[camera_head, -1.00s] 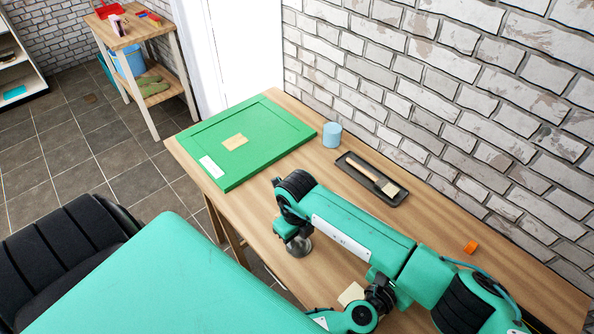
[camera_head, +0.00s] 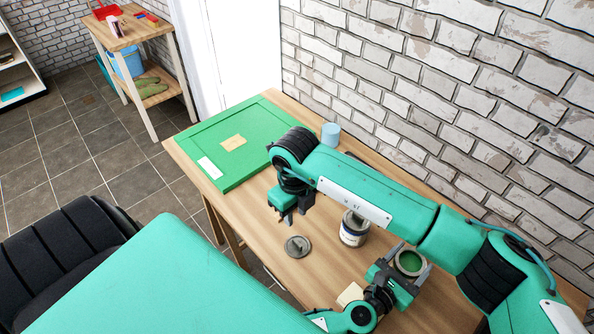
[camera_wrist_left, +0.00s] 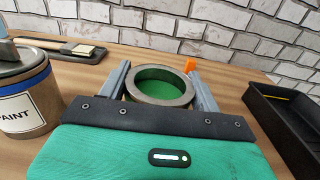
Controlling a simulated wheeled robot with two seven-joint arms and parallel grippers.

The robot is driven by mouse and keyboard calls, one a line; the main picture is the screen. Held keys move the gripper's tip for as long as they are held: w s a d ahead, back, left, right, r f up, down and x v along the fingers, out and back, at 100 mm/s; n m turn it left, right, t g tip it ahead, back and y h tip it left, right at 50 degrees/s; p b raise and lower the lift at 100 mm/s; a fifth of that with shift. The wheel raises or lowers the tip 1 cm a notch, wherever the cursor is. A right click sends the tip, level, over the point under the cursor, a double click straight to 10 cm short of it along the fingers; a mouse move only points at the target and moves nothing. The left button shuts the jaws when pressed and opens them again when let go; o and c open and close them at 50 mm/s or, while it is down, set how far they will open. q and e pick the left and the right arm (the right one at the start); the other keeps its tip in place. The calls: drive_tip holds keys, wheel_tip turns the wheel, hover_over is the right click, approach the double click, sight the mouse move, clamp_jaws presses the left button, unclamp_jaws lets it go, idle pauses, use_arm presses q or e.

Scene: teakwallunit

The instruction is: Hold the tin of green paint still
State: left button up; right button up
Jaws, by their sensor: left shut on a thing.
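The open tin of green paint (camera_head: 410,262) stands upright on the wooden table, green showing inside its grey rim; it also shows in the left wrist view (camera_wrist_left: 162,86). My left gripper (camera_head: 402,272) is shut on it, with one finger on each side in the left wrist view (camera_wrist_left: 160,88). A round grey lid (camera_head: 298,246) lies flat on the table. My right gripper (camera_head: 292,212) hangs above the table just beyond the lid, apart from it; its fingers look parted and empty. The tin's lower part is hidden by my left gripper.
A lidded paint tin (camera_head: 353,232) stands close by, also in the left wrist view (camera_wrist_left: 24,100). A green panel (camera_head: 215,178) and blue cup (camera_head: 331,134) are farther back. The wrist view shows an orange block (camera_wrist_left: 190,65) and black tray (camera_wrist_left: 290,118).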

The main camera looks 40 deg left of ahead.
use_arm(q)
drive_tip(key=o, duration=1)
drive_tip(key=shift+r, duration=0.15)
drive_tip(key=shift+r+p, duration=0.65)
drive_tip(key=shift+p, duration=0.05)
drive_tip(key=shift+o, duration=0.4)
drive_tip(key=o, duration=0.5)
drive_tip(key=shift+c, duration=0.2)
